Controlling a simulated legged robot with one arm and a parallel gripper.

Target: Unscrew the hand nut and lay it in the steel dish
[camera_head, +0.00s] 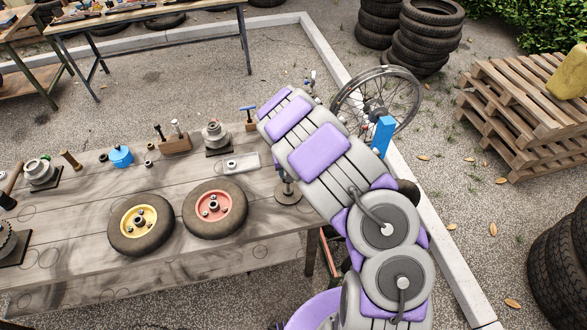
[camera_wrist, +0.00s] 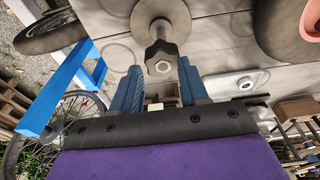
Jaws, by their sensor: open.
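The black lobed hand nut (camera_wrist: 162,60) sits on an upright post above a round steel base (camera_wrist: 158,12) in the wrist view. A pale hex end shows at its centre. In the head view the steel base (camera_head: 288,196) stands near the bench's right end, and my arm hides the gripper. A flat light-grey piece with a dark-centred round part (camera_head: 241,163) lies beyond the base; I cannot tell if it is the steel dish.
A yellow-hubbed wheel (camera_head: 140,223) and a red-hubbed wheel (camera_head: 215,208) lie on the bench (camera_head: 90,277) left of the base. A wooden block with upright tools (camera_head: 175,144) stands farther back. A spoked wheel (camera_head: 376,100) and blue post (camera_head: 383,134) stand beyond my arm.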

